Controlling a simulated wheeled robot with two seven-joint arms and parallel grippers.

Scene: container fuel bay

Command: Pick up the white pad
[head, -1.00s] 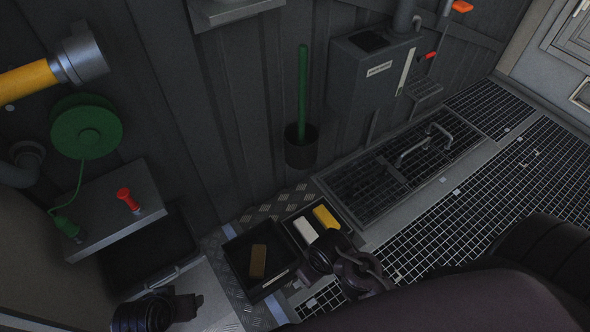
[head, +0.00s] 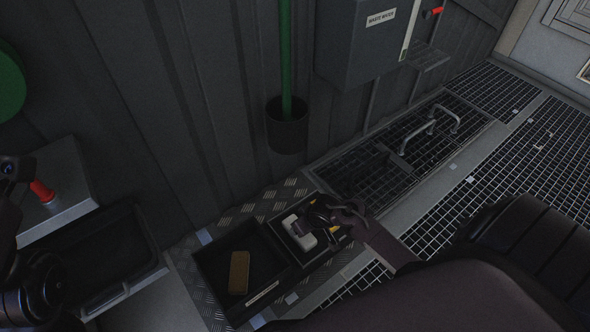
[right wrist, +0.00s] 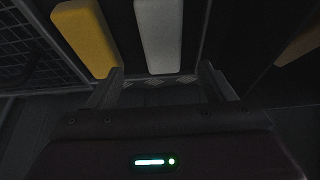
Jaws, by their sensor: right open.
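The white pad (head: 299,237) lies in a dark tray compartment on the tread-plate ledge, partly covered by my right gripper in the head view. My right gripper (head: 312,222) is over the compartment, by the pad. In the right wrist view the white pad (right wrist: 157,35) lies ahead of the open, empty fingers (right wrist: 163,70), roughly in line with the gap between them. Whether a finger touches it I cannot tell. Dark parts of my left arm show at the left edge of the head view; its gripper jaws are not seen.
A yellow pad (right wrist: 85,38) lies beside the white one. A brown block (head: 239,272) lies in the neighbouring tray (head: 216,290). A dark cup with a green handle (head: 287,128) is at the wall behind. A grating (head: 400,150) lies right of the trays.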

